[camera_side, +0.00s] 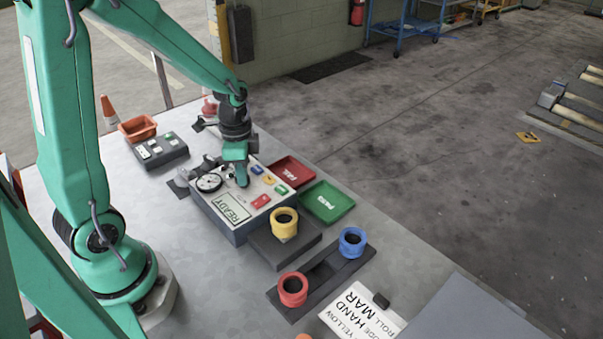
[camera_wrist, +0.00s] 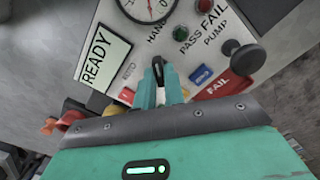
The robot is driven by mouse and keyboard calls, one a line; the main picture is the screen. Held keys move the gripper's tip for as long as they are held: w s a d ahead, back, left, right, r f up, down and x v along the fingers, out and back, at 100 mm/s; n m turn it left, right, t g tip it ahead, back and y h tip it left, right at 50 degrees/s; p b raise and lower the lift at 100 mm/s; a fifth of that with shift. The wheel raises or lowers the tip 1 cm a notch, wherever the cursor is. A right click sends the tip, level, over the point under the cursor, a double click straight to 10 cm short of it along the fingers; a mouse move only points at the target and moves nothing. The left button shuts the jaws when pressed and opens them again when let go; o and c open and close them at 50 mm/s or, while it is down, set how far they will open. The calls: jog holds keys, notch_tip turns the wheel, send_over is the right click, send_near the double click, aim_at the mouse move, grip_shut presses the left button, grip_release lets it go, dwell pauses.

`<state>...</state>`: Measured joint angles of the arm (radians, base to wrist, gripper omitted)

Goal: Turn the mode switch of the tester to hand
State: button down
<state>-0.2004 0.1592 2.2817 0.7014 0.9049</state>
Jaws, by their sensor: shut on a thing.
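The tester (camera_side: 232,222) is a grey box with a pale top panel, in the middle of the bench in the side view. In the wrist view its panel (camera_wrist: 140,62) shows a READY display (camera_wrist: 103,55), a round gauge (camera_wrist: 148,6), and the labels HAND and AUTO. My gripper (camera_side: 241,180) is down on the panel. In the wrist view my gripper (camera_wrist: 161,84) is shut on the dark mode switch (camera_wrist: 158,66), just below the word HAND. The fingers hide most of the switch, so I cannot tell exactly where it points.
Yellow (camera_side: 284,222), blue (camera_side: 352,242) and red (camera_side: 293,289) rollers stand in front. A black knob (camera_wrist: 244,54) rises from the panel. A button box (camera_side: 158,150) stands behind.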

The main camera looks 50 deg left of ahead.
jog(key=shift+w+r, duration=0.1)
jog(key=shift+w, duration=0.05)
jog(key=c, duration=1.5)
grip_release()
jog(key=shift+r, duration=3.85)
jog(key=shift+r, duration=0.1)
jog(key=s+d+r+n+t, duration=0.2)
jog(key=s+r, duration=0.1)
jog(key=s+d+r+n+t, duration=0.1)
jog(key=s+d+r+n, duration=0.1)
jog(key=s+r+n, duration=0.1)
jog(key=s+d+r+n+t, duration=0.2)
jog(key=s+r+n, duration=0.1)
jog(key=shift+s+d+t, duration=0.2)
jog(key=shift+s+t, duration=0.1)
